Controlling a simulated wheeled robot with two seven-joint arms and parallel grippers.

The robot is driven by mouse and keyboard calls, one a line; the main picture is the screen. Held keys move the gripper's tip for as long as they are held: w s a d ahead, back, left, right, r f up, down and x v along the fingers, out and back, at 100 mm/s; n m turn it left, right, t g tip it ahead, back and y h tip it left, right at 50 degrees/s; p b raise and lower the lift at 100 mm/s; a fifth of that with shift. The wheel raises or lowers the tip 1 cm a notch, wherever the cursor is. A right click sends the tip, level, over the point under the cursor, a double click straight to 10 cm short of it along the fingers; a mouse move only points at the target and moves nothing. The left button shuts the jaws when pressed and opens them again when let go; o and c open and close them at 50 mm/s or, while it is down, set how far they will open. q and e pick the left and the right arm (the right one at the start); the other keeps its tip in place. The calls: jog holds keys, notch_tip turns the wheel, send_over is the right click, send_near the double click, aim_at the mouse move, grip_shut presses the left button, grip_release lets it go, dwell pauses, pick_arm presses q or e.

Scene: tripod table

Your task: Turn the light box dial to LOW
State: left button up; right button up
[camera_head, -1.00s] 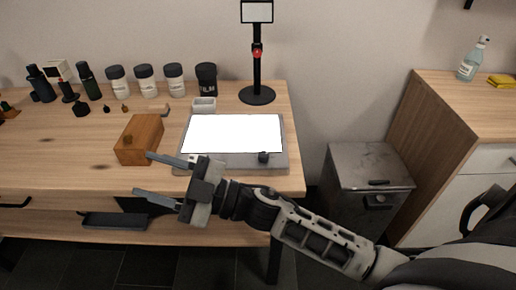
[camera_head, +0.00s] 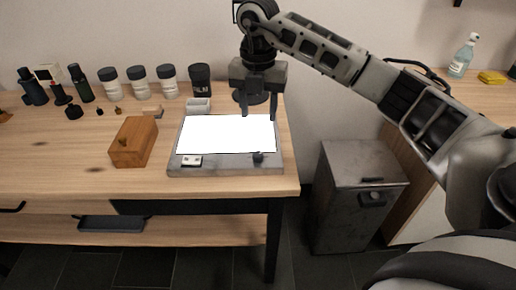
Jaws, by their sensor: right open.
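The light box (camera_head: 226,169) lies flat on the wooden table, a grey slab with a brightly lit white panel (camera_head: 227,134). Its small dark dial (camera_head: 258,157) is at the front right corner of the slab; its setting is too small to read. A small pale plate with dark marks (camera_head: 191,160) is at the front left of the slab. My right gripper (camera_head: 258,114) points down with fingers apart and empty, over the back right part of the panel, behind the dial. My left gripper is not in view.
A wooden box (camera_head: 134,142) stands left of the light box. Several bottles and jars line the table's back, with a small grey tray (camera_head: 198,105) behind the slab. A grey bin (camera_head: 358,195) stands right of the table.

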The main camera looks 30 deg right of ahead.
aim_at(258, 154)
notch_tip(258, 154, down, 13)
jog(key=shift+r+p, duration=0.1)
jog(key=shift+p, duration=0.2)
jog(key=c, duration=1)
